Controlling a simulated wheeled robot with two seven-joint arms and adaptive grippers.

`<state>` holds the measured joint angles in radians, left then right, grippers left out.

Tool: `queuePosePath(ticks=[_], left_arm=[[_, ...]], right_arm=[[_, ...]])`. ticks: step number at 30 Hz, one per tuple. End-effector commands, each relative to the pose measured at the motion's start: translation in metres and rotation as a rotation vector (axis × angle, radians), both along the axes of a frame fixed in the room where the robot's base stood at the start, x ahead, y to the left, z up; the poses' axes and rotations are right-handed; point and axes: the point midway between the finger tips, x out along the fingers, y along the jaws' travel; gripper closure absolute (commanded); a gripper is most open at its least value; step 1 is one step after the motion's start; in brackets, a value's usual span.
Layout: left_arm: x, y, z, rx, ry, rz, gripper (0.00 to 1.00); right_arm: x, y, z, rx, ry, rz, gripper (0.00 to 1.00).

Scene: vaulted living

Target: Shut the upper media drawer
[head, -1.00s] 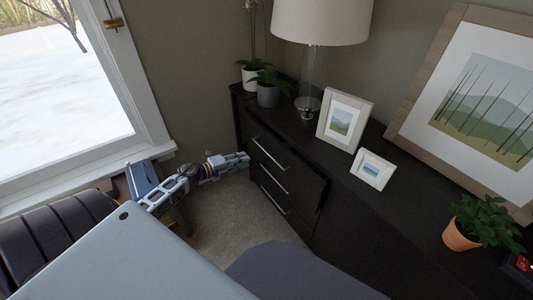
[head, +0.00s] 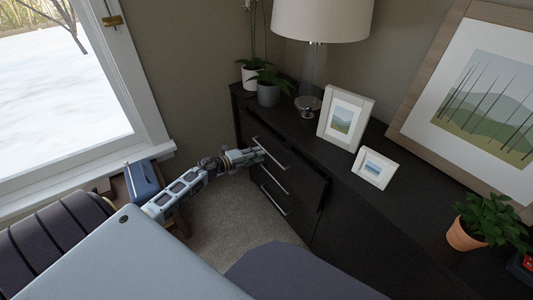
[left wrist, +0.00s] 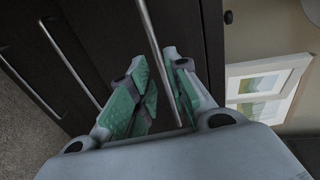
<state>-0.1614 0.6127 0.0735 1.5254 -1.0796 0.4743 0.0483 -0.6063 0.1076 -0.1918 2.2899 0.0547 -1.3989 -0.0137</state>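The upper media drawer (head: 297,168) is a dark front in the black cabinet and stands out from the cabinet face. It has a long silver bar handle (head: 277,158). My left gripper (head: 262,155) is at this drawer's front, near the handle. In the left wrist view, its green-padded fingers (left wrist: 160,82) are apart. The handle bar (left wrist: 160,50) runs through the gap between them; I cannot tell whether either finger touches it. My right gripper is not in view.
A lower drawer with its own handle (head: 273,200) is below. On the cabinet top stand a lamp (head: 312,85), potted plants (head: 268,92), small frames (head: 345,120) and a large picture (head: 480,90). A window (head: 70,90) is at left. Carpet (head: 225,215) is clear before the cabinet.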

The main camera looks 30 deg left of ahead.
Motion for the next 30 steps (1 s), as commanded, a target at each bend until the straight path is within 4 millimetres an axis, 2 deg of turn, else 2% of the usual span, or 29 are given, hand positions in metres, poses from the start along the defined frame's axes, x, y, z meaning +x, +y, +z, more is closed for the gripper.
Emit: queuePosePath(ticks=[18, 30], left_arm=[[0.041, -0.017, -0.01, -0.001, -0.001, 0.0, 0.82], [0.049, -0.02, -0.011, 0.0, 0.001, 0.0, 0.82]], right_arm=[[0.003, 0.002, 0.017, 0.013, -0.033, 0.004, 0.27], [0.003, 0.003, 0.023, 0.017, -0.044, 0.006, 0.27]])
